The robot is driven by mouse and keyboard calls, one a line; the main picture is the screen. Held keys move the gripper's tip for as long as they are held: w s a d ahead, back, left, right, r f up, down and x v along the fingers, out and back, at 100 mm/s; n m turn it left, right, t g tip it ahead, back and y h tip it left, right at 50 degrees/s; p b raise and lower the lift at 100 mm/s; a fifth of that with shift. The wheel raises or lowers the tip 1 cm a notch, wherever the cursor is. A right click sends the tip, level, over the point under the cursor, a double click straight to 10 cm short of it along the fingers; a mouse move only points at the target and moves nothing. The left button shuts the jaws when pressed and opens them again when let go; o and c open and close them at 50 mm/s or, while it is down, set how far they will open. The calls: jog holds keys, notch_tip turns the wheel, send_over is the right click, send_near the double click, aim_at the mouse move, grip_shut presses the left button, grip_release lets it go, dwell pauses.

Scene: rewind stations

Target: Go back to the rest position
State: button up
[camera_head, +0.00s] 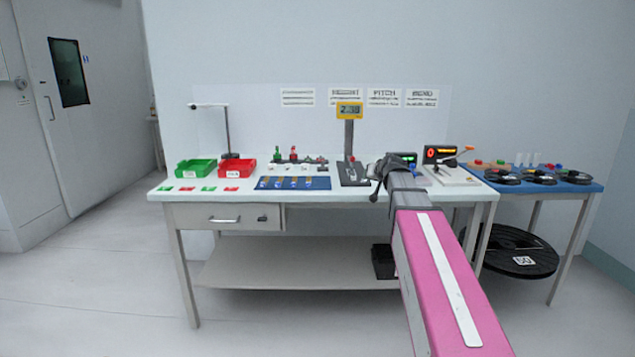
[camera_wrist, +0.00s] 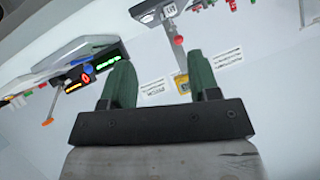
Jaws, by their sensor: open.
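My gripper shows in the wrist view (camera_wrist: 163,85) with its two green fingers apart and nothing between them. In the head view my pink and grey arm reaches forward over the right part of the white workbench (camera_head: 225,193), and my gripper (camera_head: 385,178) is at its far end, dark and small. The gripper is in front of the counter devices on the bench. Whether it touches anything there cannot be told. The wrist view is tilted and looks past the fingers toward the wall and the yellow display.
A green bin (camera_head: 196,168) and red bin (camera_head: 237,169) are at left. A crank device (camera_head: 441,155) stands right of my gripper. A blue table (camera_head: 575,187) with black reels is farther right. The floor at left is clear.

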jog(key=s+a+f+g, duration=0.1)
jog(key=s+f+g, duration=0.2)
jog(key=s+f, duration=0.5)
jog(key=s+a+f+g, duration=0.1)
jog(key=s+f+g, duration=0.3)
jog(key=f, duration=0.9)
jog(key=s+f+g+h, duration=0.1)
jog(key=s+f+g, duration=0.1)
jog(key=s+f, duration=0.5)
jog(key=s+f+n+g+h, duration=0.1)
jog(key=s+f+g, duration=0.2)
jog(key=s+f, duration=0.4)
jog(key=s, duration=0.5)
jog(key=shift+s+f+h, duration=0.15)
jog(key=shift+f+h, duration=0.05)
jog(key=shift+h, duration=0.1)
